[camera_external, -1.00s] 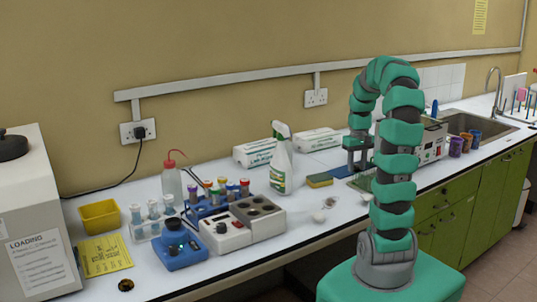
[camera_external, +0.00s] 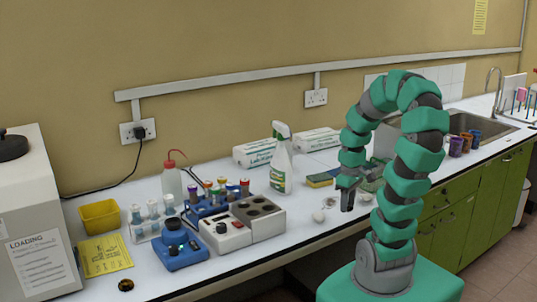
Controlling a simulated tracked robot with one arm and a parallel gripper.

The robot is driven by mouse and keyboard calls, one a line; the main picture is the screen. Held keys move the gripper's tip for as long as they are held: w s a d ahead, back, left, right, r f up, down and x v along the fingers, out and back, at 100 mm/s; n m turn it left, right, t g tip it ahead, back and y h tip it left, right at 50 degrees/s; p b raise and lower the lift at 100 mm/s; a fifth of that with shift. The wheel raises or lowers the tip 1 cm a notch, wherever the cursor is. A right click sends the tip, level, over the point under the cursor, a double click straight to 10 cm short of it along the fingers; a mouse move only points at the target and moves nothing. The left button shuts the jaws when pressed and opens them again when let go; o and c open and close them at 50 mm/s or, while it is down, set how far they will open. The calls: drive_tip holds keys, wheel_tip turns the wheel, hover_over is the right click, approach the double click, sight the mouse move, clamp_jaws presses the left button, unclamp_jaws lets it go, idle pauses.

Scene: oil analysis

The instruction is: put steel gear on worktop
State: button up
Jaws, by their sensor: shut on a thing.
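My gripper (camera_external: 346,204) points down over the white worktop (camera_external: 290,222), right of the spray bottle and close to the front edge. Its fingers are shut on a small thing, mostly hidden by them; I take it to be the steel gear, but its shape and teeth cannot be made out. I cannot tell whether the fingertips or the held thing touch the worktop. A green tray (camera_external: 374,184) lies behind and right of the gripper, partly hidden by my arm.
A small whitish round thing (camera_external: 318,217) and a small greyish piece (camera_external: 330,202) lie just left of the gripper. The spray bottle (camera_external: 281,165), a yellow sponge (camera_external: 320,180) and the grey heating block (camera_external: 258,216) stand further left. The worktop between block and gripper is mostly bare.

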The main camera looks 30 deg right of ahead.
hover_over(328, 203)
drive_tip(key=shift+d+f, duration=0.1)
drive_tip(key=shift+f, duration=0.6)
wheel_tip(328, 203, down, 4)
drive_tip(key=shift+w+r+b, duration=0.1)
drive_tip(key=shift+r+b, duration=0.1)
drive_tip(key=shift+b, duration=0.25)
drive_tip(key=o, duration=1.1)
drive_tip(key=shift+c, duration=0.2)
wheel_tip(328, 203, up, 12)
drive_tip(key=shift+p, duration=0.45)
